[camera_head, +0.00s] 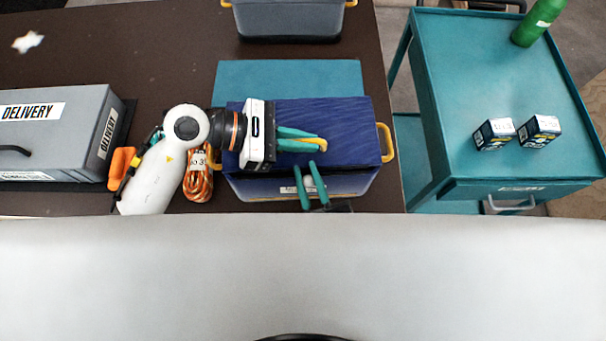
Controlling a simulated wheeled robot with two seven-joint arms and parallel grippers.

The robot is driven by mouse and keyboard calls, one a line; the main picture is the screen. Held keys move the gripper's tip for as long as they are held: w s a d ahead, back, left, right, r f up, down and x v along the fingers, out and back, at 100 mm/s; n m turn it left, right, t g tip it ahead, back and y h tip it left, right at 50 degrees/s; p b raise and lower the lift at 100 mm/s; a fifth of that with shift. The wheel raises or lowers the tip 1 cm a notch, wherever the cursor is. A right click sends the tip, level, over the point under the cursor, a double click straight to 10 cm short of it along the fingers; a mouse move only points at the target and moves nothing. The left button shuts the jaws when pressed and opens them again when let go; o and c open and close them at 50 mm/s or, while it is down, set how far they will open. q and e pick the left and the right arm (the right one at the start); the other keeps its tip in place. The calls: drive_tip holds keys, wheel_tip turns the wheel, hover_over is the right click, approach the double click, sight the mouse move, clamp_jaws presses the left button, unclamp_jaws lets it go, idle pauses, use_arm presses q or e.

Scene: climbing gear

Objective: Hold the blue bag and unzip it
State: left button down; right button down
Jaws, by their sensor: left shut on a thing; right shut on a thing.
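The blue bag (345,115) lies on the dark table, its top wrinkled, with a yellow loop (387,142) at its right end. My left gripper (320,142) reaches across the top from the left, its teal fingers shut at the bag's middle. A yellow strip shows along these fingers; I cannot tell if it is a zip pull. My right gripper (306,167) comes up from below, its two teal fingers at the bag's near edge, shut on the bag with a visible gap between them. The zip itself is too small to make out.
A grey DELIVERY box (60,135) stands at the left. An orange coiled rope (198,184) lies beside my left arm. A grey bin (290,22) stands at the back. A teal cart (460,80) at the right carries two small boxes and a green bottle (537,22).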

drive_tip(key=d, duration=0.8)
drive_tip(key=shift+w+d+f, duration=0.1)
drive_tip(key=shift+w+d, duration=0.1)
drive_tip(key=shift+d, duration=0.15)
drive_tip(key=c, duration=1.3)
unclamp_jaws()
approach(358, 178)
drive_tip(key=s+r, duration=0.2)
drive_tip(key=s, duration=0.1)
drive_tip(key=shift+s+r, duration=0.15)
drive_tip(key=shift+r, duration=0.2)
use_arm(q)
drive_tip(key=c, duration=1.4)
unclamp_jaws()
